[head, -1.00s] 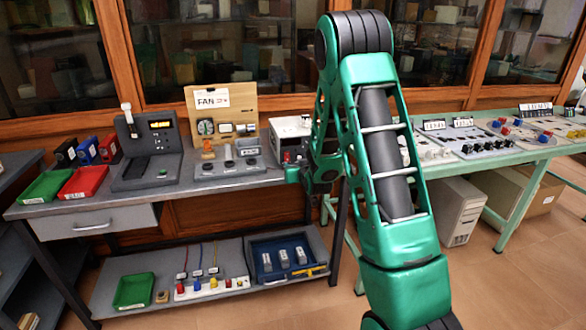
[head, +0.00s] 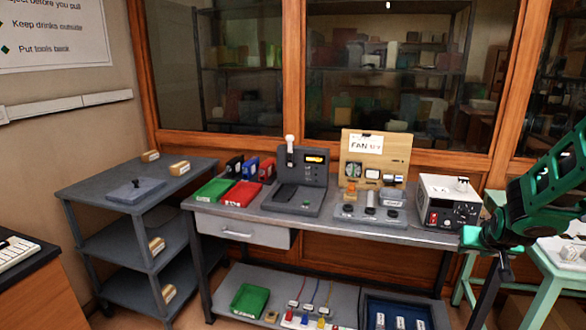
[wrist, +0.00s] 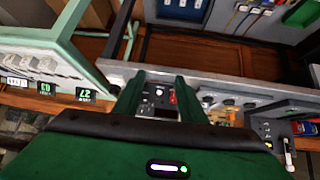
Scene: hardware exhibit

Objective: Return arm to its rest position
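My green arm enters the head view from the right edge. My gripper (head: 474,238) is at its end, in front of the workbench's right end, beside the white and black instrument box (head: 448,203). In the wrist view my gripper (wrist: 157,84) shows two green fingers spread apart, with nothing held between them. The instrument box (wrist: 157,103) shows in the gap between the fingers, beyond them. I cannot tell the exact distance to the box.
The workbench (head: 325,222) carries a red bin (head: 241,194), a green bin (head: 214,190), a dark tester (head: 300,185) and a FAN board (head: 375,160). A grey shelf cart (head: 135,190) stands left. A pale green table (head: 545,262) stands right. Glass cabinets line the back.

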